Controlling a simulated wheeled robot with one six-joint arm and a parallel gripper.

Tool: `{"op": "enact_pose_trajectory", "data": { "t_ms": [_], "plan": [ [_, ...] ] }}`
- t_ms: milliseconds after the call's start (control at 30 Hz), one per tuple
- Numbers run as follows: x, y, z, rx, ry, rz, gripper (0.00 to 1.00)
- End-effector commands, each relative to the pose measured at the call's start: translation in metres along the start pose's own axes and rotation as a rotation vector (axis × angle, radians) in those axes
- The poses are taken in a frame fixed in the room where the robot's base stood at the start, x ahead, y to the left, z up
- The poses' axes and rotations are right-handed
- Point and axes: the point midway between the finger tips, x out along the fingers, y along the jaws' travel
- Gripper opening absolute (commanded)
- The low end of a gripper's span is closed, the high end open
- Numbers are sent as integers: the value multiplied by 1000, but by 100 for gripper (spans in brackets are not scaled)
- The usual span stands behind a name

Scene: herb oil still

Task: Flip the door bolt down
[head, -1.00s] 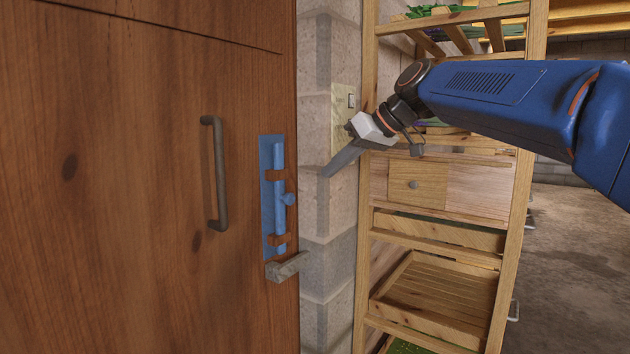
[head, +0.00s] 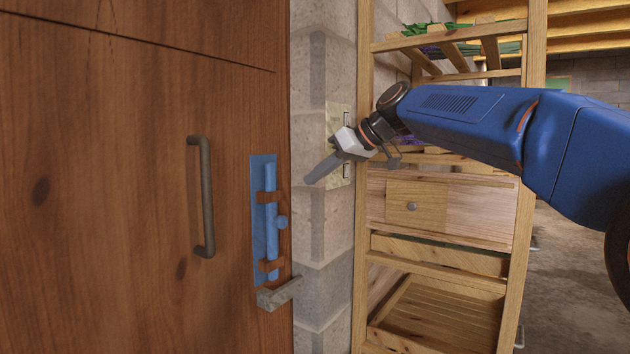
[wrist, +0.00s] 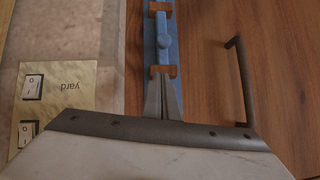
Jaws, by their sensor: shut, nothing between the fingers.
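The blue door bolt (head: 270,222) is mounted upright on the right edge of the brown wooden door (head: 120,190). My gripper (head: 306,182) is shut and empty, up and to the right of the bolt, pointing down-left toward the door. The fingers overlap the near end of the bolt in that view; contact cannot be told.
A grey door handle (head: 206,197) stands left of the bolt. A grey bracket (head: 279,294) sits below the bolt. A switch plate labelled "yard" (wrist: 66,92) is on the block wall. A wooden shelf rack (head: 362,230) stands right, behind my arm.

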Motion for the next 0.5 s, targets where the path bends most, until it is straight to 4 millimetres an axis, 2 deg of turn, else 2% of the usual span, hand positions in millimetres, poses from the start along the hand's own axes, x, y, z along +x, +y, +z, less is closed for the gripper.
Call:
{"op": "enact_pose_trajectory", "data": {
  "t_ms": [100,433,500],
  "plan": [
    [22,-1,0,0,-2,-3,0],
    [79,-1,1,-1,-2,-1,0],
    [84,-1,10,2,-2,-1,0]
  ]
}}
